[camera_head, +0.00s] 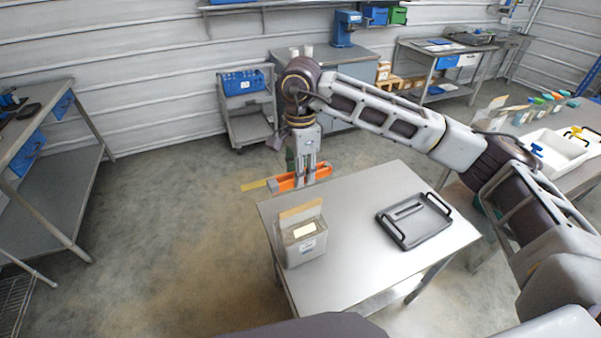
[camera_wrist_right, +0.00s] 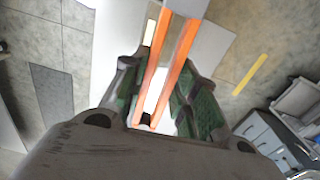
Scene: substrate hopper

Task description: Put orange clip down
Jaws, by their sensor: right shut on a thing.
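My right gripper (camera_head: 302,170) is shut on the orange clip (camera_head: 318,174), above the far left edge of the metal table (camera_head: 350,262). The clip lies roughly level across the fingers. In the right wrist view the orange clip (camera_wrist_right: 181,62) shows as two long orange bars between the green-padded fingers (camera_wrist_right: 160,100). Whether the clip touches the table is not clear. My left gripper is in neither view.
A light grey box with a tan upright panel (camera_head: 305,246) stands at the table's left front. A black-handled dark tray (camera_head: 414,218) lies on the right. The tabletop between them is bare. White bins (camera_head: 552,155) stand on a bench at the far right.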

